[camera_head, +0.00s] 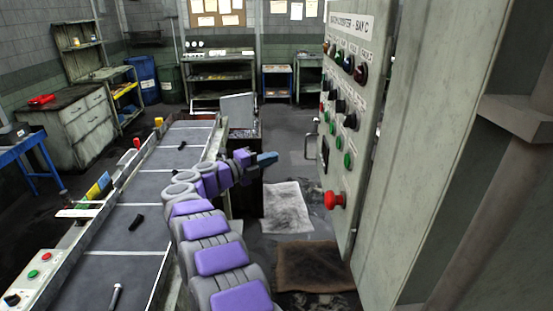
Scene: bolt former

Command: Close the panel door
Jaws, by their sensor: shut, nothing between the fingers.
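The grey panel door (342,190) stands at the right, seen at a steep angle. Its face carries a label strip, rows of coloured knobs and buttons, and a red mushroom button (334,200). A door handle (310,141) sticks out at its far left edge. A dark line runs between the door and the grey cabinet side (425,150); I cannot tell how far open the door is. My gripper (268,158), with blue fingertips, is shut and empty. It points right, in the open space left of the handle, and appears apart from the door.
A conveyor (115,220) with small dark parts runs along the left of my arm. A bin with a raised lid (238,110) stands behind my gripper. A pale mat (286,208) and a brown mat (315,266) lie on the floor before the panel. Shelves line the back.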

